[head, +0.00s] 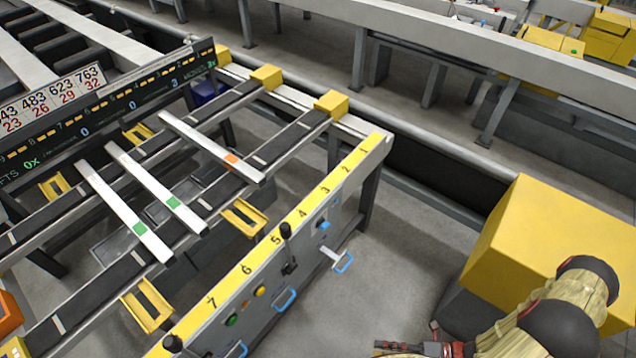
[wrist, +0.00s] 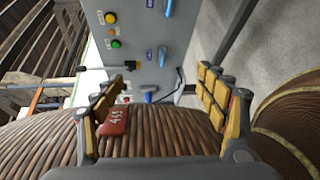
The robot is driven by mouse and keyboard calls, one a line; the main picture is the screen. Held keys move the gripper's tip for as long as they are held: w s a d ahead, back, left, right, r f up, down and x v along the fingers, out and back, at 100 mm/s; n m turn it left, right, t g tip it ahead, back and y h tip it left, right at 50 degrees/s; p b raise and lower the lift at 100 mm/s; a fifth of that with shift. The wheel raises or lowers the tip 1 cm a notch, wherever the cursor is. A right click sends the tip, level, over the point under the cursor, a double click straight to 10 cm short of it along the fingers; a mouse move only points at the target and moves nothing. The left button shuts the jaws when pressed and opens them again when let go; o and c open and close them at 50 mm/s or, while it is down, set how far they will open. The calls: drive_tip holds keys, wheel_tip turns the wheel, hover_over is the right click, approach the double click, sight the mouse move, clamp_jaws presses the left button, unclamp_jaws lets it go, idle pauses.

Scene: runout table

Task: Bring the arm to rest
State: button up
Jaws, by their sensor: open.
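My arm (head: 540,325) shows at the bottom right of the head view, in a tan ribbed cover with dark joints. Its outer end runs to the bottom edge, where it is cut off. In the wrist view my gripper (wrist: 168,75) is open, its two yellow-padded fingers well apart. I see nothing held between the pads. A grey control panel (wrist: 150,45) lies beyond the fingertips, apart from them as far as I can tell. The same panel (head: 265,272) shows in the head view, left of my arm, with levers, buttons and blue handles.
A brown ribbed surface (wrist: 165,128) and a red numbered tag (wrist: 115,121) show low in the wrist view. Three pale bars (head: 125,212) lie across the table rails. A large yellow box (head: 555,235) stands beside my arm. Bare floor (head: 400,255) lies between panel and box.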

drive_tip(key=w+d+r+n+g+h, duration=0.2)
drive_tip(key=d+r+n+h, duration=0.2)
drive_tip(key=r+n, duration=0.45)
drive_tip(key=w+d+r+n+g+h, duration=0.1)
drive_tip(key=d+r+n+g+h, duration=0.2)
drive_tip(key=r+n, duration=0.6)
drive_tip(key=w+d+r+n+g+h, duration=0.15)
drive_tip(key=d+r+n+h, duration=0.3)
drive_tip(key=r+n, duration=0.45)
drive_tip(key=a+r+n+t+h, duration=0.2)
drive_tip(key=a+r+n+t, duration=0.2)
drive_tip(key=r, duration=0.8)
drive_tip(key=w+a+r+n+t+h, duration=0.1)
drive_tip(key=a+r+n+t+h, duration=0.2)
drive_tip(key=r, duration=1)
drive_tip(key=a+n+t, duration=0.2)
drive_tip(key=a+n, duration=0.1)
drive_tip(key=a, duration=0.1)
drive_tip(key=shift+a+n, duration=0.35)
drive_tip(key=shift+t, duration=0.25)
